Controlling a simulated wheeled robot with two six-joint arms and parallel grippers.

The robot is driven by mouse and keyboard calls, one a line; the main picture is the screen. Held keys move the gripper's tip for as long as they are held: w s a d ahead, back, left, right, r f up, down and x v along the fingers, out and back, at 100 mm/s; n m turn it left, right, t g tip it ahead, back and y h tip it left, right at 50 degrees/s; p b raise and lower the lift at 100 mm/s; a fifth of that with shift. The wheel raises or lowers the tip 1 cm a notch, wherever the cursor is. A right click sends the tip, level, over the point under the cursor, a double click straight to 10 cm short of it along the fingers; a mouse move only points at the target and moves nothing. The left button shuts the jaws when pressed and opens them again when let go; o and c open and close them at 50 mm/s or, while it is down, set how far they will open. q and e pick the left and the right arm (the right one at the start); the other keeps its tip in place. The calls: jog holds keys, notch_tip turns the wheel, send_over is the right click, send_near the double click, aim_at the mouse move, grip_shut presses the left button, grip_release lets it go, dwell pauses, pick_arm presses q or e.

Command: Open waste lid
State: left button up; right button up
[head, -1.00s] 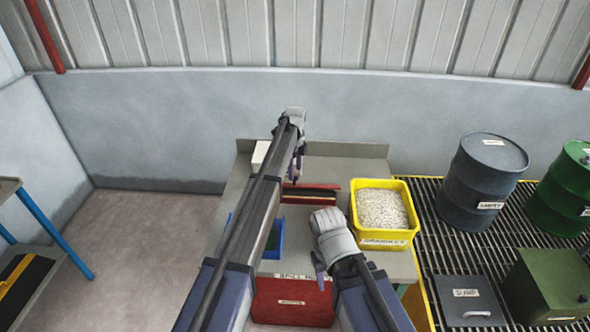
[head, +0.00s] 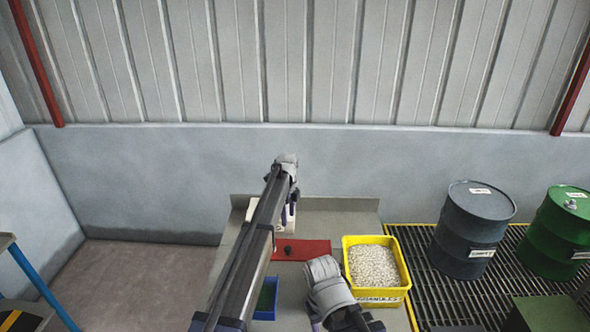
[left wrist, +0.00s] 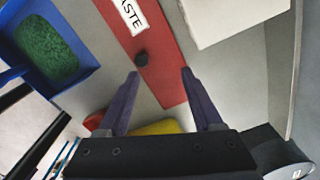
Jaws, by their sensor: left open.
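The red waste lid (head: 312,249) lies flat on the grey bench in the head view, with a dark knob (head: 288,250) near its left end. In the left wrist view the lid (left wrist: 166,70) carries a white label, partly cut off, reading "ASTE", and the knob (left wrist: 141,58) shows below it. My left gripper (left wrist: 160,80) is open, its two fingers spread with the knob just beyond the fingertips and apart from them. In the head view my left gripper (head: 290,215) is at the bench's back left. My right gripper (head: 317,318) is low in front; its jaws are unclear.
A yellow bin of pale granules (head: 375,294) stands right of the lid. A blue tray with green contents (head: 267,298) is on the left, partly behind my arm. A white box (left wrist: 230,18) sits beside the lid. Drums (head: 470,229) stand on a grating at the right.

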pick_arm(q)
jog(key=s+n+y, duration=0.1)
jog(key=s+n, duration=1.7)
jog(key=s, duration=2.6)
jog(key=shift+n, duration=0.3)
jog(key=shift+r, duration=0.1)
jog(key=c, duration=0.4)
jog(key=shift+w, duration=0.3)
jog(key=shift+c, duration=0.9)
jog(key=w+m, duration=0.1)
jog(key=w, duration=0.1)
jog(key=w+f+m+b, duration=0.1)
jog(key=m, duration=0.1)
jog(key=w+m, duration=0.2)
jog(key=shift+w+d+f+t+b, duration=0.3)
jog(key=shift+d+f+t+b, duration=0.05)
jog(key=shift+t, duration=0.05)
jog(key=c, duration=0.5)
jog(key=w+f+m+t+b, duration=0.1)
jog(key=w+m+b, duration=0.1)
jog(key=w+m, duration=0.7)
jog(key=shift+w+d+f+m+t+h, duration=0.25)
jog(key=shift+f+m+t+h, duration=0.15)
jog(key=shift+m, duration=0.1)
jog(key=w+a+m+t+b, duration=0.1)
jog(key=w+m+t+b, duration=0.2)
jog(key=w+m, duration=1.2)
jog(key=shift+w+a+f+m+h, duration=0.3)
jog(key=shift+f+m, duration=0.15)
jog(key=shift+m, duration=0.15)
